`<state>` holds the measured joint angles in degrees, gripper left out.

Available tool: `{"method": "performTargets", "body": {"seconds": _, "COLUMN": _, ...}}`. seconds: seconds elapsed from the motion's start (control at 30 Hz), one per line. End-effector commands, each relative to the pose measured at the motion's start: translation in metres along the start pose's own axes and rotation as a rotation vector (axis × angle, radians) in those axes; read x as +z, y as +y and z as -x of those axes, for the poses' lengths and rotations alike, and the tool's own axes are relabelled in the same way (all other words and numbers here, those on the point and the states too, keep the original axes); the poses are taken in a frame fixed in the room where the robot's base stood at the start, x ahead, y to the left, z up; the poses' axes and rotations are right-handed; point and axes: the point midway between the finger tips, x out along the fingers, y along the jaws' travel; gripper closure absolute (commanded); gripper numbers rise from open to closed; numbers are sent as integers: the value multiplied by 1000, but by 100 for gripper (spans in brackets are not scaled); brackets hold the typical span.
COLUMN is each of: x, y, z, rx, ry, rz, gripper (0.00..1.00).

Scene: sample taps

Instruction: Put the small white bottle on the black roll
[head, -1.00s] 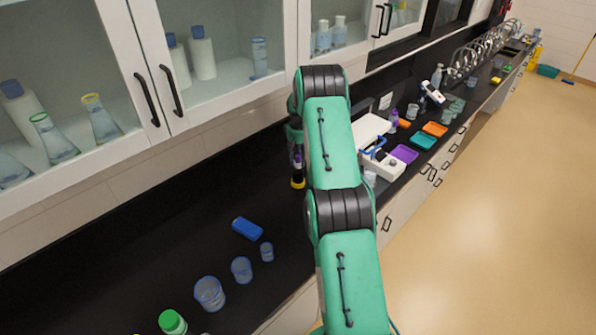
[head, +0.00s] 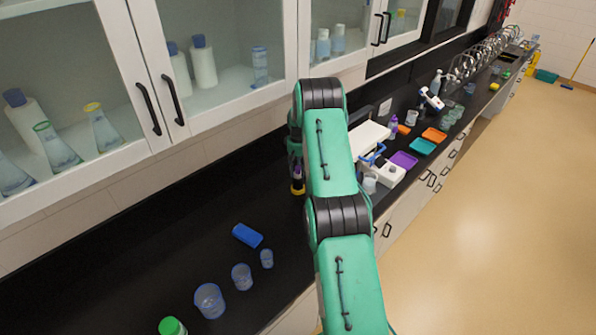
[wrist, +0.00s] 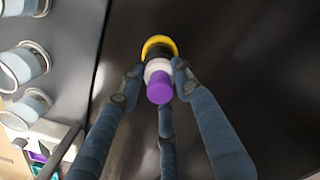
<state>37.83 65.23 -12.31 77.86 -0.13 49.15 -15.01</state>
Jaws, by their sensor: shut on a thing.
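The small white bottle (wrist: 157,70) has a purple cap that faces the camera in the wrist view. My gripper (wrist: 157,78) has its fingers shut around it. The black roll (wrist: 154,55), with a yellow rim around its base, lies directly in line behind the bottle. I cannot tell whether the bottle touches the roll or hangs just above it. In the head view the black roll (head: 298,186) stands on the dark counter beside my arm, with the bottle (head: 298,171) above it. My arm partly hides the gripper there.
A blue block (head: 247,235) and several clear beakers, one of them here (head: 209,300), stand on the near counter. A white device (head: 370,140) and a purple tray (head: 403,160) are right of my arm. Glass-door cabinets hang above. The counter left of the roll is clear.

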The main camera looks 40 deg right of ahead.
Motion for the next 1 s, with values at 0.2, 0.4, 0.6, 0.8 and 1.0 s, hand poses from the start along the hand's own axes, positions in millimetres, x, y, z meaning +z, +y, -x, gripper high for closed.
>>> {"method": "performTargets", "body": {"seconds": 0.2, "x": 0, "y": 0, "z": -3, "rx": 0, "ry": 0, "rz": 0, "gripper": 55}}
{"method": "performTargets", "body": {"seconds": 0.4, "x": 0, "y": 0, "z": -3, "rx": 0, "ry": 0, "rz": 0, "gripper": 48}}
{"method": "performTargets", "body": {"seconds": 0.6, "x": 0, "y": 0, "z": -1, "rx": 0, "ry": 0, "rz": 0, "gripper": 48}}
{"method": "performTargets", "body": {"seconds": 0.8, "x": -1, "y": 0, "z": 7, "rx": 0, "ry": 2, "rz": 0, "gripper": 48}}
{"method": "performTargets", "body": {"seconds": 1.0, "x": 0, "y": 0, "z": 23, "rx": 0, "ry": 1, "rz": 0, "gripper": 48}}
